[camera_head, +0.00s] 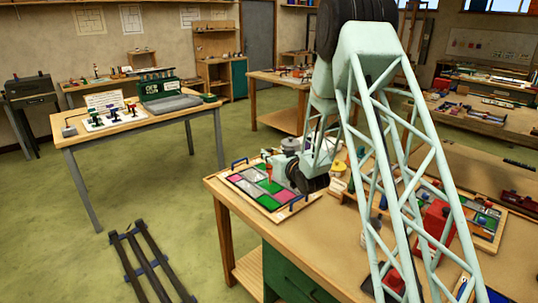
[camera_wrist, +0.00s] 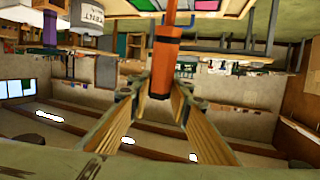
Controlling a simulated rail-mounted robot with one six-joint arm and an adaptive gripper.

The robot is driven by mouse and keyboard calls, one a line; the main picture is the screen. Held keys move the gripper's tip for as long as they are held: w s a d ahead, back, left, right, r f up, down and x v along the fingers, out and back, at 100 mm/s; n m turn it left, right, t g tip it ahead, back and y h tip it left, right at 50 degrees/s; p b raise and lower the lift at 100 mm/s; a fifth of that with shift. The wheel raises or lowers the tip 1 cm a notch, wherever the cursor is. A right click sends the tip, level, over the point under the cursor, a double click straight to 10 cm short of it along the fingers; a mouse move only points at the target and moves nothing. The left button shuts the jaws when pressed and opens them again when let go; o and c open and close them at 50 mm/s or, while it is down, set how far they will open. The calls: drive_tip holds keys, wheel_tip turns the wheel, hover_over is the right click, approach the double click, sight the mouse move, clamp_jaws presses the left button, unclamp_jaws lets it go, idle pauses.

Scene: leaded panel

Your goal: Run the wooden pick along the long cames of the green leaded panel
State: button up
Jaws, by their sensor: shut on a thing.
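The leaded panel (camera_head: 262,186), with green, pink and pale panes, lies in a wooden tray with blue handles at the bench's left end. Its edge, with coloured panes (camera_wrist: 205,5), also shows at the top of the wrist view. My gripper (camera_wrist: 157,92) is shut on an orange-brown handled tool, which looks like the wooden pick (camera_wrist: 162,62). The pick's thinner shaft points to the top of the wrist view, towards the panel. Its tip is out of view, so contact cannot be told.
Pots and a pale jar (camera_wrist: 88,14) stand close to the panel. Red blocks (camera_head: 437,222) and another tray with coloured pieces (camera_head: 486,222) lie farther right on the bench (camera_head: 335,240). A separate table (camera_head: 125,122) stands at the left, with open floor between.

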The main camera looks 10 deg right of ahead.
sight(269, 165)
drive_tip(key=shift+f, duration=0.2)
drive_tip(key=shift+f+b, duration=0.3)
drive_tip(key=shift+f, duration=2)
drive_tip(key=shift+f+b, duration=0.45)
drive_tip(key=shift+f, duration=0.05)
idle(2.1)
